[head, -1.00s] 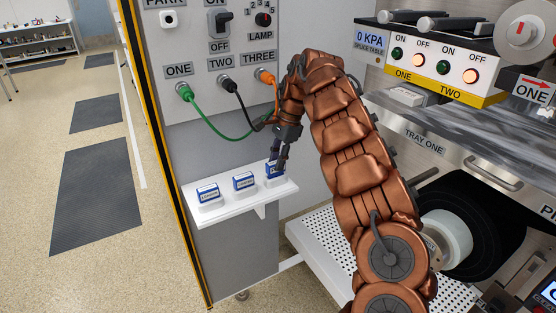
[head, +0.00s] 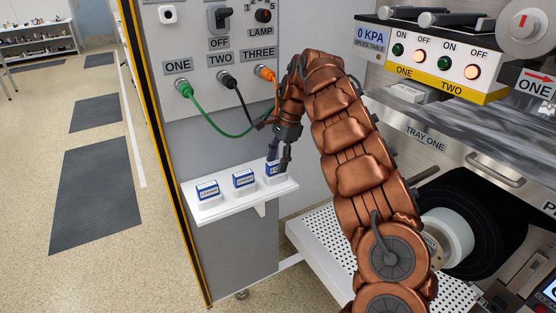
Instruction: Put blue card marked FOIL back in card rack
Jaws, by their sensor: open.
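A white shelf (head: 230,209) on the grey cabinet carries three blue-and-white cards in small holders. The left card (head: 207,189) and the middle card (head: 243,179) stand upright, their lettering too small to read surely. The right card (head: 272,169) stands in the right holder, its label partly covered by my gripper. My gripper (head: 279,164) points down at this right card, with its fingers open around or just beside it. I cannot tell whether the fingers touch the card.
Green (head: 183,89), black (head: 226,79) and orange (head: 266,73) cables plug into the cabinet above the shelf, and the green one loops down near my wrist. A perforated white tray (head: 323,246) sits low to the right.

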